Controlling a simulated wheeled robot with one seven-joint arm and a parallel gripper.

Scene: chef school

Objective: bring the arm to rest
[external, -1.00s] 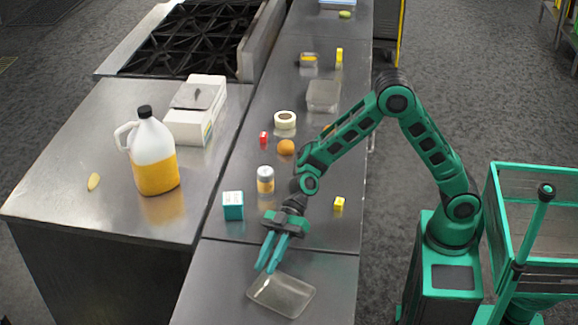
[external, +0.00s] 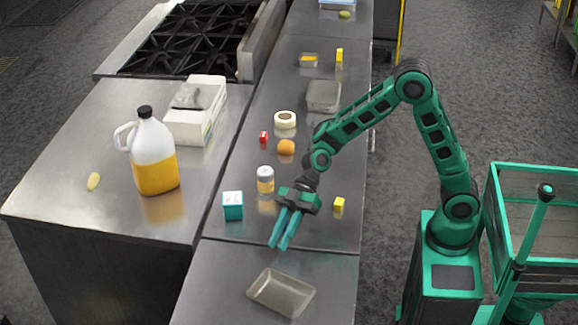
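My gripper (external: 279,246) is in the external view above the metal counter (external: 225,285), between the teal box and a small yellow block. Its two teal fingers point down and toward the front, with a narrow gap between them. I see nothing held between them. An empty shallow tray (external: 281,293) lies on the counter in front of the fingertips, apart from them. My arm arches from its base at the right over the counter.
Near my gripper stand a teal box (external: 233,206), a can (external: 265,180) and a yellow block (external: 339,204). An orange (external: 286,147), a tape roll (external: 285,119) and a clear container (external: 323,96) lie farther back. A large jug (external: 152,160) stands on the left counter.

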